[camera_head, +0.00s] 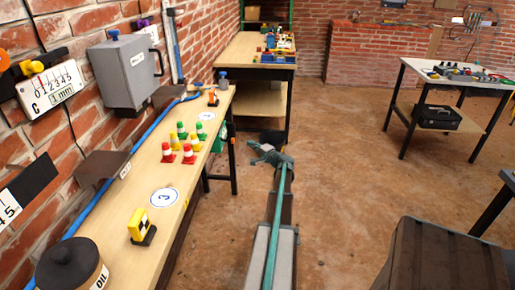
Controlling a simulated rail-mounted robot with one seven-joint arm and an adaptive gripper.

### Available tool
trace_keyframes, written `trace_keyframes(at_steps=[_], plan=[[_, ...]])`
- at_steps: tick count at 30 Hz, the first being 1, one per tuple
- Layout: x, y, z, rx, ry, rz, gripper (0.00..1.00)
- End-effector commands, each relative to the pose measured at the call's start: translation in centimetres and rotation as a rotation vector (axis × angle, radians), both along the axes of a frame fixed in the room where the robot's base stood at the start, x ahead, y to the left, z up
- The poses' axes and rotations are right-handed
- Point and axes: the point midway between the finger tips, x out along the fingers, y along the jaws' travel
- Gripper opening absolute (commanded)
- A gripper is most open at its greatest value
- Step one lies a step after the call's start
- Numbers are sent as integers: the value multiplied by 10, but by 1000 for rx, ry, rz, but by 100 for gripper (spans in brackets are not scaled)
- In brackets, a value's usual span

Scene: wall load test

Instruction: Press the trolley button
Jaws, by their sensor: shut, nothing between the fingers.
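I cannot tell for certain which thing is the trolley button. A blue knob (113,35) sits on top of a grey wall box (124,70) at the upper left. A small blue-topped piece (222,78) stands at the far end of the long wooden bench (120,220). My gripper (253,144) shows small and grey-green at the far end of my arm, low over the floor to the right of the bench. It looks shut and empty, and it is apart from the bench and both blue pieces.
Several small cones (188,153) and a yellow-black block (140,226) stand on the bench, with an oil jar (72,268) in front. A blue hose runs along the wall. A second bench (240,49) and a white-topped table (455,88) stand farther off. The middle floor is clear.

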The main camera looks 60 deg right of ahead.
Motion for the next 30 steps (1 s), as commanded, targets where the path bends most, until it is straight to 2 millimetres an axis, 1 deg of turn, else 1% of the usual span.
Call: trace_keyframes(at_steps=[1,5,7,12,18,30], plan=[[12,-6,1,0,0,2,0],[34,-13,0,0,1,2,0],[43,-5,1,1,1,3,0],[59,3,0,0,0,1,0],[67,7,0,0,1,0,0],[65,4,-2,0,0,-6,0]])
